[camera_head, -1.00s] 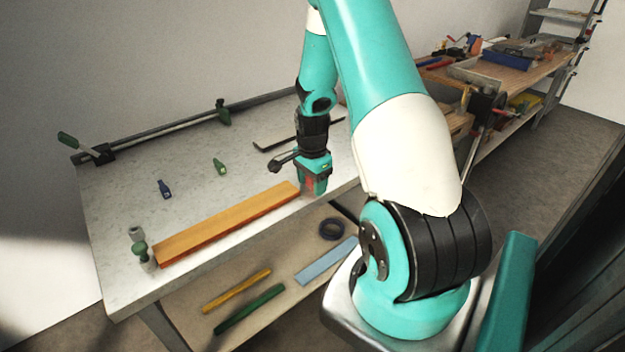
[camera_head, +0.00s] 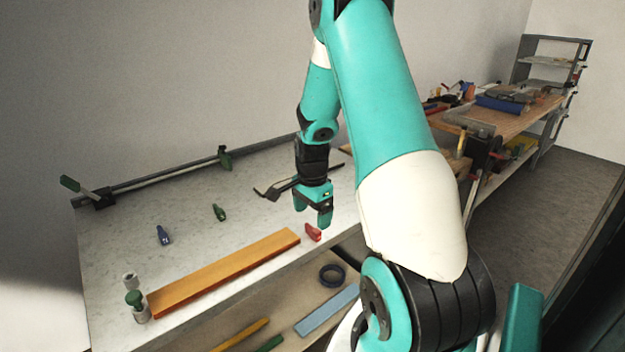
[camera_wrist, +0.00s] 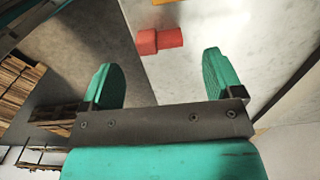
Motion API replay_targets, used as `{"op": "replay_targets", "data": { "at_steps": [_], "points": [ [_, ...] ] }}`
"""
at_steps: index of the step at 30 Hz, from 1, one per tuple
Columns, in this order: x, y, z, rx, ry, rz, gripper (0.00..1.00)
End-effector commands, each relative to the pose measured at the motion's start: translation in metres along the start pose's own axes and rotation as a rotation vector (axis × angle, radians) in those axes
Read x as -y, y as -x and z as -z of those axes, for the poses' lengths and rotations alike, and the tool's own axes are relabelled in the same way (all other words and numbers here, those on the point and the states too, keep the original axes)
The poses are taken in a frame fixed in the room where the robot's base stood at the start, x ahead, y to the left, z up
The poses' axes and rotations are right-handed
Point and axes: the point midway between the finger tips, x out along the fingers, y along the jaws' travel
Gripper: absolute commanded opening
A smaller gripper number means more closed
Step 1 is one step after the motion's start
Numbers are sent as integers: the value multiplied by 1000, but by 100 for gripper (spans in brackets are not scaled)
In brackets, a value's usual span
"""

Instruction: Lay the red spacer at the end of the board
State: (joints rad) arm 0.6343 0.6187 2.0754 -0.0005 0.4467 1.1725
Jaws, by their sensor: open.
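The red spacer (camera_head: 313,232) lies on the grey-white bench near its front edge, just off the right end of the long orange board (camera_head: 225,272). In the wrist view the spacer (camera_wrist: 160,40) shows as a small red piece of two joined parts, with a narrow gap to the board's orange end (camera_wrist: 170,1). My gripper (camera_head: 312,218) is above and behind the spacer, open and empty. In the wrist view its two green fingers (camera_wrist: 159,65) stand wide apart, with the spacer ahead between them and not touched.
A clamp bar (camera_head: 150,180) runs along the bench's back. A blue bottle (camera_head: 164,235), a green bottle (camera_head: 219,212) and a green-topped post (camera_head: 138,308) stand on the bench. A dark tool (camera_head: 275,188) lies behind my gripper. A lower shelf holds a blue strip (camera_head: 328,310) and a dark ring (camera_head: 332,274).

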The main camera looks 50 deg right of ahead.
Motion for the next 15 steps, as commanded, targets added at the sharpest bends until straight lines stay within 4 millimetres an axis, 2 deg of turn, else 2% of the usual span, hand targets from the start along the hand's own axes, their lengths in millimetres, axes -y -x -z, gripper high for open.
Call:
{"op": "replay_targets", "data": {
  "at_steps": [3,9,15],
  "points": [
    [1,34,0,-3,0,6,86],
    [1,82,0,-2,0,5,86],
    [0,112,0,-1,0,2,86]
  ]
}}
